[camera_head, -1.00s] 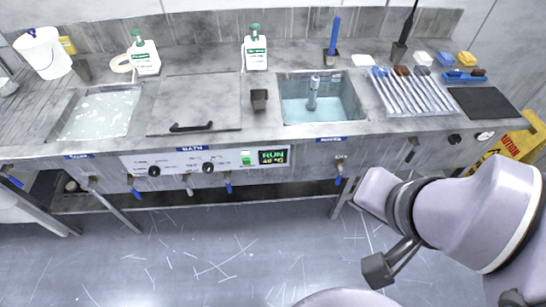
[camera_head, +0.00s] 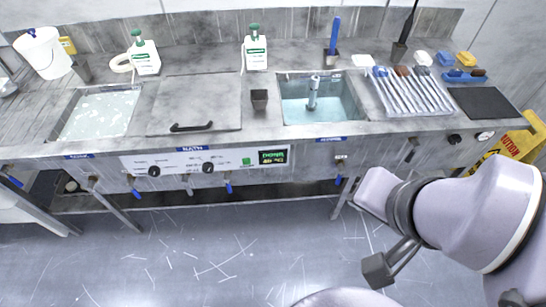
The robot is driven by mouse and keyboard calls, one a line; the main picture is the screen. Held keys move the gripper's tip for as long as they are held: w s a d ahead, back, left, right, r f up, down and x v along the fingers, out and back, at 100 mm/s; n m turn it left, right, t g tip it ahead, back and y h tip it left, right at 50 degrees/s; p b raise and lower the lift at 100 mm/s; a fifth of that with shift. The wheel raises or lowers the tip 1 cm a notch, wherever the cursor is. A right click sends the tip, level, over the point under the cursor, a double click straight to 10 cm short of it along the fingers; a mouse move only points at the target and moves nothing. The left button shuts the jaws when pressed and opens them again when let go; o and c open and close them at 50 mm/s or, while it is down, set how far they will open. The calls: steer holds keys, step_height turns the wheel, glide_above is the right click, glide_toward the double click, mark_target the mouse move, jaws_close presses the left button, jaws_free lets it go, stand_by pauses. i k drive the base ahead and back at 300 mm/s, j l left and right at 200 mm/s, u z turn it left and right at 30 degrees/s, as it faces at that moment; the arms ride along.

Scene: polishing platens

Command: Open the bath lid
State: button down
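The bath lid (camera_head: 195,100) is a flat grey square panel in the counter, lying closed between two basins. Its black handle (camera_head: 191,127) runs along the front edge. The label and control panel (camera_head: 205,162) sit on the counter front below it. My arm is at the right, in front of the counter. My gripper (camera_head: 378,270) shows as a dark block with thin bars, low over the floor and well away from the lid. Its fingertips cannot be made out clearly.
A foamy basin (camera_head: 100,113) lies left of the lid, a water basin (camera_head: 320,100) with a tap to the right. Pump bottles (camera_head: 255,50) stand behind. A small dark cup (camera_head: 260,99) is beside the lid. A yellow caution sign (camera_head: 515,142) is at the right.

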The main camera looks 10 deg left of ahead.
mark_target(209, 101)
steer(key=u, duration=1.3)
steer(key=i+l+z, duration=0.1)
steer(key=i+l, duration=0.9)
steer(key=i, duration=0.1)
